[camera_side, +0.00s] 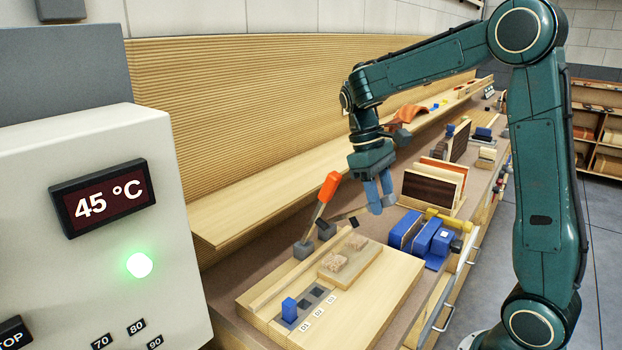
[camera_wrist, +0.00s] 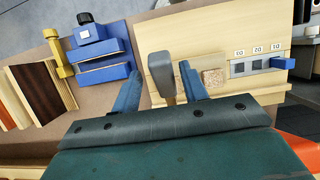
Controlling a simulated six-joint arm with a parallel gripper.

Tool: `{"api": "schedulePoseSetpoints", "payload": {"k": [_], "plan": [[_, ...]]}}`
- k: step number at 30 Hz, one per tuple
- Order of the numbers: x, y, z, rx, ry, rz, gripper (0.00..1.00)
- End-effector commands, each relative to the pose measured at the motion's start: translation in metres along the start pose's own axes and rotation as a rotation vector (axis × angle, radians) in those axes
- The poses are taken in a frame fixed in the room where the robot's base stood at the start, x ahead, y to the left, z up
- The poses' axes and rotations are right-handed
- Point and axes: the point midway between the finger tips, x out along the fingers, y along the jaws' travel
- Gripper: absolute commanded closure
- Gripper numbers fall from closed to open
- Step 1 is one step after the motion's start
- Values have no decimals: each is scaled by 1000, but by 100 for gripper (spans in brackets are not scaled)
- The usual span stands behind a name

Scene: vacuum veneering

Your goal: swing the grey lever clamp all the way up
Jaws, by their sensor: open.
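The grey lever clamp (camera_side: 352,221) is low at the back edge of the wooden base, its arm reaching from a dark grey block (camera_side: 325,230) with its end toward my gripper. In the wrist view the grey lever (camera_wrist: 162,75) appears between my two blue fingers. My gripper (camera_side: 378,200) is open, pointing down, above and just right of the lever end in the side view; it also shows in the wrist view (camera_wrist: 158,88). I see no contact, and the lever's root is hidden by my gripper in the wrist view.
A blue vise-like block (camera_side: 420,236) and upright panels (camera_side: 436,182) stand to the right.

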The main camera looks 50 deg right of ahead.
Motion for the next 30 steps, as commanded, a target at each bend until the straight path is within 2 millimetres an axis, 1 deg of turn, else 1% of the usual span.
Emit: {"api": "schedulePoseSetpoints", "payload": {"k": [11,21,30], "plan": [[14,-2,6,2,93,-7,56],[36,-4,10,4,228,-13,56],[51,-5,12,5,324,-14,56]]}}
